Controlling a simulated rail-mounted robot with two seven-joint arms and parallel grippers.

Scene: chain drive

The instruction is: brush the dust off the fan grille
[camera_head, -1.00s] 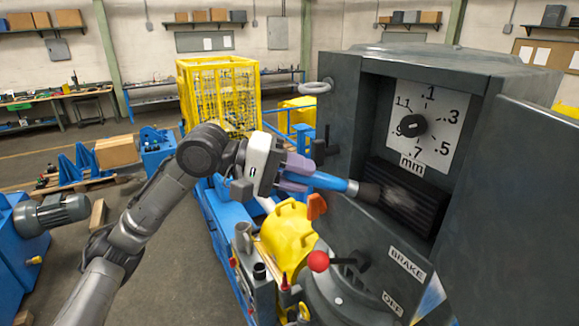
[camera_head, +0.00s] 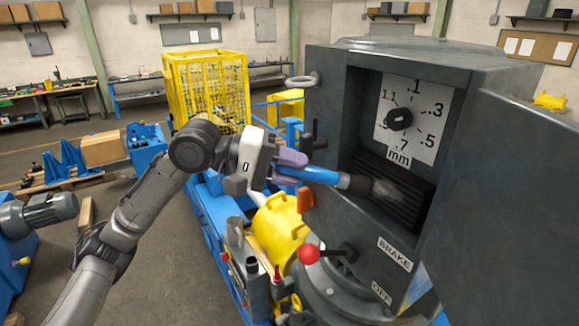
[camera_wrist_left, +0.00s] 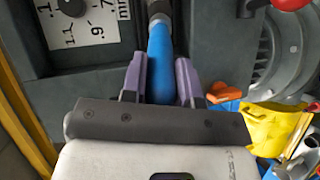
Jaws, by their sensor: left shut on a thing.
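The fan grille (camera_head: 416,203) is a dark, ribbed panel recessed in the grey machine cabinet, below the mm dial. A pale grey dust patch (camera_head: 386,188) shows on its left half. My left gripper (camera_head: 291,168) is shut on the blue handle of a brush (camera_head: 320,175). The brush points right, and its dark bristle end lies at the left part of the grille, beside the dust. I cannot tell whether the bristles touch. In the left wrist view the purple fingers (camera_wrist_left: 160,82) flank the blue handle (camera_wrist_left: 160,55); the grille is hidden there. My right gripper is not in view.
An open grey door (camera_head: 510,200) stands right of the recess. A red-knobbed brake lever (camera_head: 309,253) and an orange knob (camera_head: 306,200) stick out below the brush. A yellow cover (camera_head: 280,226) sits below my gripper. The dial knob (camera_head: 399,119) is above the grille.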

